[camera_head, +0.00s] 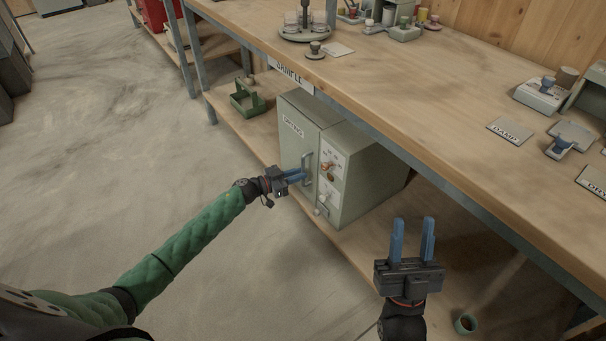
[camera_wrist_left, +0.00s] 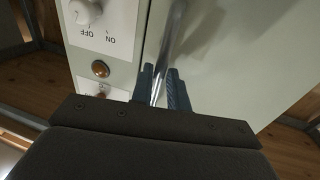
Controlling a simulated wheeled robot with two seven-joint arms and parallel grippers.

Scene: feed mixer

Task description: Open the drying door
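The drying oven is a pale grey-green box on the lower shelf. Its door (camera_head: 296,146), labelled DRYING, looks closed, flush with the box. The metal door handle (camera_head: 307,162) is an upright bar at the door's right side. My left gripper (camera_head: 304,175) is at the lower part of this handle. In the left wrist view the handle (camera_wrist_left: 172,40) runs down between the two blue fingers (camera_wrist_left: 161,88), which look closed around it. My right gripper (camera_head: 412,238) is open and empty, fingers up, in front of the shelf, apart from the oven.
A control panel (camera_head: 331,175) with knobs sits right of the door. The bench top (camera_head: 430,90) overhangs the oven and carries several devices and cards. A green carrier (camera_head: 247,101) stands left on the lower shelf. The floor (camera_head: 120,130) in front is clear.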

